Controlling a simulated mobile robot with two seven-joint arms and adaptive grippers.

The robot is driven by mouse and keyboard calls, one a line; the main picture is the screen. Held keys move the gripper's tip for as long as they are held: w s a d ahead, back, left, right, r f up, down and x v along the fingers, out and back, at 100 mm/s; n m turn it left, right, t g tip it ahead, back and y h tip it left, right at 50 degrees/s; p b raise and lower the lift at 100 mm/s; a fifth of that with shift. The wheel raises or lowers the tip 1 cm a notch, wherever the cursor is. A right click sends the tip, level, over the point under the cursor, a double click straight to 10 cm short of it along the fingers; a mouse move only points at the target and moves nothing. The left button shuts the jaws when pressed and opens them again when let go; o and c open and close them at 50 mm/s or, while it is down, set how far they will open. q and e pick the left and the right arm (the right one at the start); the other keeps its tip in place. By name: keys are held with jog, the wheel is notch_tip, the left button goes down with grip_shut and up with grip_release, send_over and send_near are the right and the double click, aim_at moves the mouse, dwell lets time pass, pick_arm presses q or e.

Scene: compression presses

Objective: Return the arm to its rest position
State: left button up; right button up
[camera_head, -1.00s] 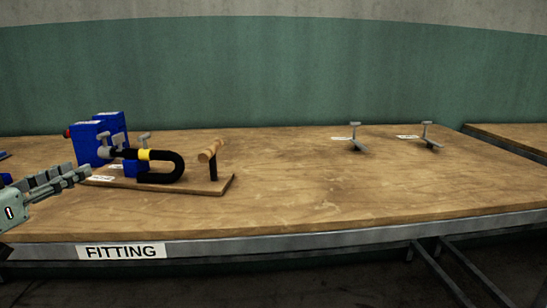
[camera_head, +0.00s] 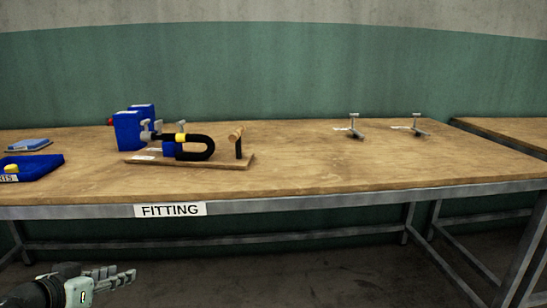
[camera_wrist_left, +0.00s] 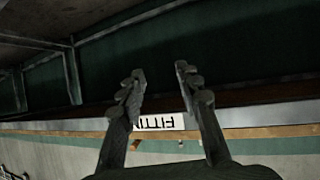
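My left gripper (camera_head: 122,276) is at the lower left of the head view, below and in front of the table's front edge. Its fingers stand apart with nothing between them. The left wrist view also shows the left gripper (camera_wrist_left: 160,80) with its two fingers spread and empty, the table edge with the FITTING label behind them. My right gripper is not in either view.
A blue tray (camera_head: 40,168) with a yellow item stands at the left. Two grey T-shaped pieces (camera_head: 354,125) (camera_head: 416,125) stand at the right. The floor in front is clear.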

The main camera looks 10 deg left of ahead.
pick_arm(q)
jog(key=s+d+f+g+y, duration=0.1)
jog(key=s+d+f+g, duration=0.3)
jog(key=s+f, duration=0.6)
jog(key=s+d+f+m+g+y, duration=0.1)
jog(key=s+d+f+g, duration=0.4)
jog(key=f, duration=1.3)
jog(key=s+d, duration=0.4)
jog(key=s, duration=0.1)
jog(key=shift+f+p, duration=0.15)
jog(key=shift+p, duration=0.25)
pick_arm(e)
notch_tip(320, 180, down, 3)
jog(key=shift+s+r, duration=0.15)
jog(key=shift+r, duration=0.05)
pick_arm(q)
jog(key=shift+s, duration=0.1)
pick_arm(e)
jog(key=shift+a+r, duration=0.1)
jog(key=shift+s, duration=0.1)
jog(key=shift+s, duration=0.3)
